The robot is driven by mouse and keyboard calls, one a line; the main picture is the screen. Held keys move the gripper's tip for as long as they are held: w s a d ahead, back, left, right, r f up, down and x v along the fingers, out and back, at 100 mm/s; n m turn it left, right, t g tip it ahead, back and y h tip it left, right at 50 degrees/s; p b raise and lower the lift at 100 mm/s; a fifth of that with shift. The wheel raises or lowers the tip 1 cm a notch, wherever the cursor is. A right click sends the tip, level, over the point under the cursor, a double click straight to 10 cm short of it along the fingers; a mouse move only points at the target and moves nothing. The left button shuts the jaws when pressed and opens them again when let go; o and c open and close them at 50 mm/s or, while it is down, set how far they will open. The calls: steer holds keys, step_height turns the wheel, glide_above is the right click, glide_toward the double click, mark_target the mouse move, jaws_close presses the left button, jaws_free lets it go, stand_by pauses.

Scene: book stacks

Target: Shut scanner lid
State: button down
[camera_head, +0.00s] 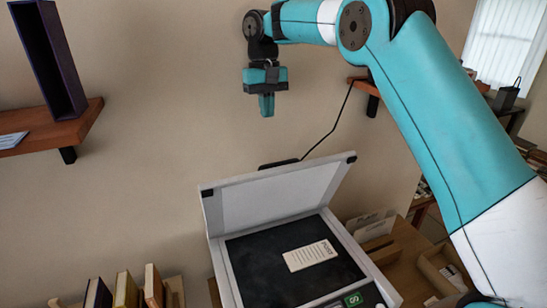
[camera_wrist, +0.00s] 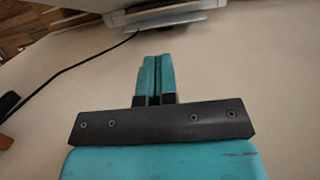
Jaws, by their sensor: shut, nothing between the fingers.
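The scanner (camera_head: 222,270) stands on a wooden surface in the head view. Its lid (camera_head: 275,197) is open, hinged at the back and tilted up. A white printed card (camera_head: 310,255) lies on the dark scanner bed (camera_head: 265,272). My gripper (camera_head: 267,106) is above and behind the lid, near the wall, pointing down and touching nothing. In the wrist view my gripper's fingers (camera_wrist: 157,75) are together and empty. Part of the scanner (camera_wrist: 190,15) shows at the top edge of the wrist view.
A black cable (camera_head: 330,128) runs down the wall behind the lid. A shelf (camera_head: 75,128) with a dark upright box (camera_head: 50,60) is on the left wall. Several books (camera_head: 127,290) stand at lower left. A wooden tray (camera_head: 440,270) is right of the scanner.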

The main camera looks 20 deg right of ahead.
steer(key=s+f+b, duration=0.4)
steer(key=f+b, duration=0.1)
steer(key=f, duration=0.4)
steer(key=shift+s+f, duration=0.15)
steer(key=shift+s, duration=0.15)
steer(key=shift+a, duration=0.1)
